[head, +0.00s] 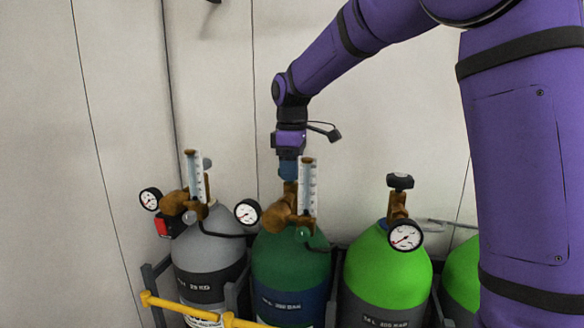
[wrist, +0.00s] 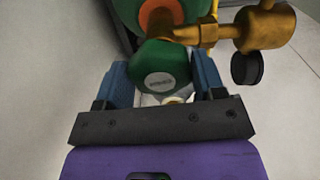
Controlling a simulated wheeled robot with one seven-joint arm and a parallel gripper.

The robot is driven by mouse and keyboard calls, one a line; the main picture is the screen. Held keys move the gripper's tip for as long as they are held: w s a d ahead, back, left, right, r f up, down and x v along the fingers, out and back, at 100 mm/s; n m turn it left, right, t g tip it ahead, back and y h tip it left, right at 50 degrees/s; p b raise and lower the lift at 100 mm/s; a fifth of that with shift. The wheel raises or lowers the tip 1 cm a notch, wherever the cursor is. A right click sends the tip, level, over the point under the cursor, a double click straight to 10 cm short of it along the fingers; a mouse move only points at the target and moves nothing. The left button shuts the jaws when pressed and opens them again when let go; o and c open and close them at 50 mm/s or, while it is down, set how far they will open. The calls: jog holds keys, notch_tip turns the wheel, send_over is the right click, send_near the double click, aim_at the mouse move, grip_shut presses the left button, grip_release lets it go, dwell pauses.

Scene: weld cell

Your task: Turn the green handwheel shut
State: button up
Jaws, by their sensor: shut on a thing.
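The green handwheel (wrist: 160,77) shows in the wrist view, with a pale disc at its centre. My gripper (wrist: 162,75) has one blue jaw on each side of it and is shut on it from above. In the head view my gripper (head: 288,168) points down at the valve on top of the dark green cylinder (head: 290,262). The handwheel is hidden there behind the jaws and the flow tube. A brass regulator (head: 285,216) with a round gauge (head: 247,212) sits on this valve, and brass fittings also show in the wrist view (wrist: 205,35).
A grey cylinder (head: 207,251) with its own regulator stands to the left. A bright green cylinder (head: 385,267) with a black handwheel (head: 400,181) stands to the right. A yellow rail (head: 190,308) runs in front. The pale wall is close behind.

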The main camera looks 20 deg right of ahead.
jog(key=m, duration=0.5)
jog(key=shift+m, duration=0.3)
jog(key=m, duration=0.4)
jog(key=shift+a, duration=0.1)
jog(key=m, duration=0.5)
jog(key=shift+a+m, duration=0.1)
jog(key=shift+m, duration=2.6)
jog(key=o, duration=0.9)
jog(key=shift+r, duration=0.1)
